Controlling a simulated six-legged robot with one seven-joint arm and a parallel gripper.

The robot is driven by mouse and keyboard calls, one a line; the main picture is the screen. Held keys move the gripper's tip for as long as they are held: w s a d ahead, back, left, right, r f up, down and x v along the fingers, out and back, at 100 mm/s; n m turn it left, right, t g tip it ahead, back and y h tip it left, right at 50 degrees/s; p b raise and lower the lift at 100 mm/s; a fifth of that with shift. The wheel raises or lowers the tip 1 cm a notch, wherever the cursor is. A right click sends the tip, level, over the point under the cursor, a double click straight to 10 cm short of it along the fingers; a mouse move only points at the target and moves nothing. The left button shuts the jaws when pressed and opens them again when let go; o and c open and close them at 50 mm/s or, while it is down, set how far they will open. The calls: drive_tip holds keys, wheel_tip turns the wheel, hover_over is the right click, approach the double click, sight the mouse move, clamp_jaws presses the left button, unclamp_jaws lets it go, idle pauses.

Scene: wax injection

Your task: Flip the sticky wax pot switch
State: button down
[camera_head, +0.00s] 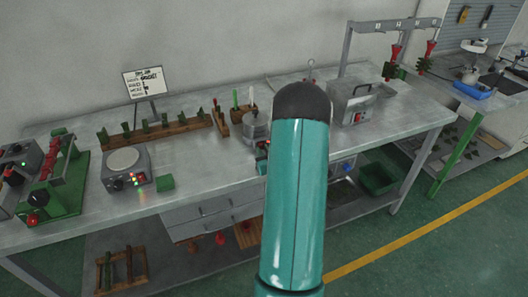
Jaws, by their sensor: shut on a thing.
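A small round silver pot (255,127) with a lid stands mid-bench and looks like the sticky wax pot. A dark control box (262,146) at its front shows small red and green spots. My teal arm link, with its dark rounded end, covers the right side of the pot and box. The switch itself is too small and too covered to tell its position. My gripper is not visible; the arm link fills the middle of the view.
The metal bench (200,170) holds a hotplate unit (126,170), a green clamp machine (50,185), a wooden rack (155,129) of green pieces, and a sign (145,83). A grey lidded box (352,102) stands right of my arm. Open floor (430,245) lies at right.

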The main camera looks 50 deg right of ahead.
drive_tip(key=c, duration=1.3)
unclamp_jaws()
drive_tip(key=v, duration=1.3)
drive_tip(key=shift+s+a, duration=0.2)
drive_tip(key=shift+s, duration=0.2)
